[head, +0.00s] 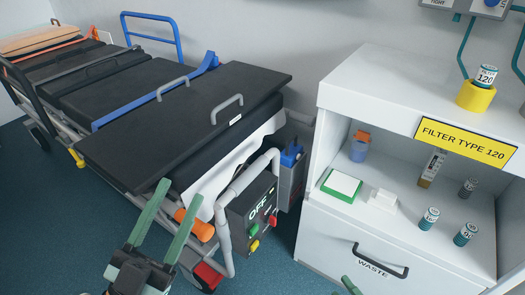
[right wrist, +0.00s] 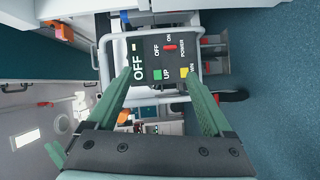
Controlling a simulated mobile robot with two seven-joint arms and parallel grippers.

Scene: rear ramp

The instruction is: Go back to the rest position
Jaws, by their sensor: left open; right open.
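My left gripper (head: 178,196) is in the lower left of the head view, with its two green fingers spread and nothing between them. Its right finger overlaps the area beside an orange handle grip (head: 197,226); I cannot tell whether they touch. My right gripper shows only as a green fingertip (head: 350,286) at the bottom edge of the head view. In the right wrist view the right gripper (right wrist: 158,85) is open and empty, facing a dark control box (right wrist: 145,58). The box's display (head: 258,203) reads OFF. No rest position is marked in view.
A stretcher with a black board (head: 185,115) fills the left. A white cabinet (head: 345,222) with a WASTE drawer (head: 375,268) stands right, holding several small canisters and a green-edged pad (head: 341,186). A yellow cup (head: 475,95) holds a canister on top. Dark floor (head: 45,220) is clear at lower left.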

